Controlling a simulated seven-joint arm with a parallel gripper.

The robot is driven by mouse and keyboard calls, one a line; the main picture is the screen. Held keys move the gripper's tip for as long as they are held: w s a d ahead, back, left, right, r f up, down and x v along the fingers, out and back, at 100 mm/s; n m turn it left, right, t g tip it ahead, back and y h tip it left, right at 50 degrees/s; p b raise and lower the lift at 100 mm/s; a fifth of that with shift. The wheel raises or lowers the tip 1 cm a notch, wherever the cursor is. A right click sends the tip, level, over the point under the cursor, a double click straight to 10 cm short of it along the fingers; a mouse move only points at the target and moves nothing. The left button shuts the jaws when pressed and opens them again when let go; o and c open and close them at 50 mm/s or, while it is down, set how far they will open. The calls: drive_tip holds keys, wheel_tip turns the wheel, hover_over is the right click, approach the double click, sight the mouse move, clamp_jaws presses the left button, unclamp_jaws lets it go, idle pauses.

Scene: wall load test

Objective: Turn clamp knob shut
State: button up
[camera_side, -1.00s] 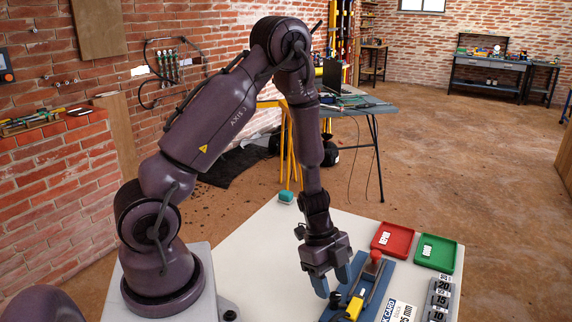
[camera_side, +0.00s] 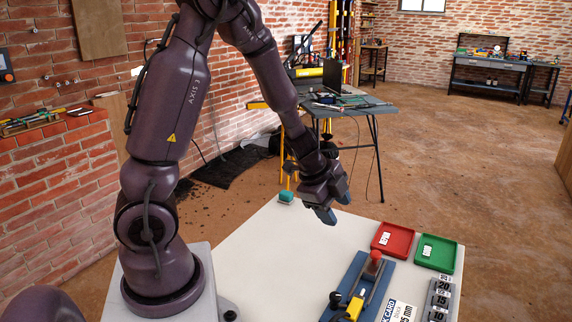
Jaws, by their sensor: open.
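The clamp fixture has a blue base (camera_side: 379,292) and lies at the front right of the white table. A red knob (camera_side: 376,257) stands at its far end. A yellow part (camera_side: 354,307) and a small black knob (camera_side: 335,299) sit at its near end. I cannot tell from this view which knob tightens the clamp, or how tight it is. My gripper (camera_side: 336,207) is open and empty, with blue fingertips. It is up and to the left of the fixture, clear of it and above the table.
A red tray (camera_side: 393,254) and a green tray (camera_side: 455,266) sit behind and right of the fixture. A printed card (camera_side: 400,311) and a dark numbered block rack (camera_side: 431,305) are at the front right. The table's left middle is clear.

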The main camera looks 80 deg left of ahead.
drive_tip(key=s+a+r+n+y, duration=0.25)
drive_tip(key=r+n+y, duration=0.25)
drive_tip(key=r+n, duration=0.35)
drive_tip(key=s+d+r+n+h, duration=0.1)
drive_tip(key=s+d+r+h, duration=0.1)
drive_tip(key=s+d+r, duration=0.2)
drive_tip(key=s+d+r+n+h, duration=0.2)
drive_tip(key=s+d+r+h, duration=0.1)
drive_tip(key=s+d, duration=0.4)
drive_tip(key=shift+d+r+g, duration=0.3)
drive_tip(key=shift+d+r, duration=0.2)
drive_tip(key=shift+d, duration=1)
drive_tip(key=shift+a, duration=0.1)
